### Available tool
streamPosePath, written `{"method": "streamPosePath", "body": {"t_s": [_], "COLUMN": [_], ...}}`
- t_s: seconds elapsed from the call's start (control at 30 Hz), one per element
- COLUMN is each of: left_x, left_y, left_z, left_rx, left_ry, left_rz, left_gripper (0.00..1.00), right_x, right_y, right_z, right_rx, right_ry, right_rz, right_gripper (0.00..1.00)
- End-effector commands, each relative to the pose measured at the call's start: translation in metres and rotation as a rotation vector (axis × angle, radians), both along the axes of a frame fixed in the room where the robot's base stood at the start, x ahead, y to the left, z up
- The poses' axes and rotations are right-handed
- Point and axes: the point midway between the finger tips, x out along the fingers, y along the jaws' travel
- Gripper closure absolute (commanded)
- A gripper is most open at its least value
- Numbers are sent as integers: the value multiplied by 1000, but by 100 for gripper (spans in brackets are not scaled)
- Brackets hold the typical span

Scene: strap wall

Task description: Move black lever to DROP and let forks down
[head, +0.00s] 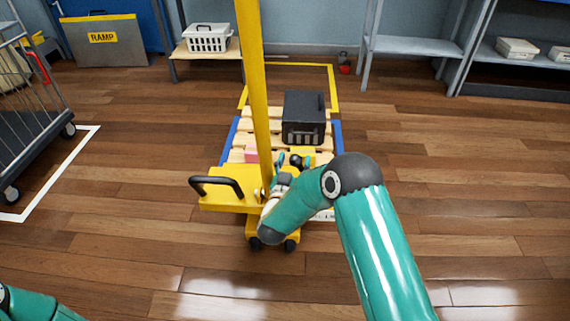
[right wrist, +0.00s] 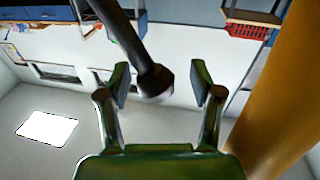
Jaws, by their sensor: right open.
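The black lever (right wrist: 155,82) shows in the right wrist view as a dark rod with a wide round end. That end lies between the two fingers of my right gripper (right wrist: 160,85), with a gap on each side. My right gripper is open. In the head view my right gripper (head: 294,161) is small and partly hidden by its own wrist, just right of the yellow mast (head: 254,85) of the pallet lifter. The forks are hidden under the wooden pallet (head: 262,127), so I cannot tell their height. No DROP marking is readable. My left gripper is out of view.
A black handle (head: 218,185) stands at the lifter's left. A cart (head: 30,130) is at far left, shelves (head: 415,45) at back right. The wooden floor at right is clear.

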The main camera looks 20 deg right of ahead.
Motion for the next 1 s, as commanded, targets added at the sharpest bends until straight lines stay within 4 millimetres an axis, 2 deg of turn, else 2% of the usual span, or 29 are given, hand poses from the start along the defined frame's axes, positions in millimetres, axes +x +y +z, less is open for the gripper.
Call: {"method": "streamPosePath", "body": {"t_s": [0.27,0.7,1.0], "left_x": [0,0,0], "left_y": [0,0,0], "left_z": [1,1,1], "left_rx": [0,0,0], "left_ry": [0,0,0], "left_rz": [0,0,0], "left_gripper": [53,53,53], "right_x": [-9,-54,-62], "right_y": [8,45,48], "right_z": [0,-5,-5], "right_rx": [0,0,0], "right_ry": [-1,2,0], "right_rz": [0,8,5], "right_gripper": [35,35,35]}}
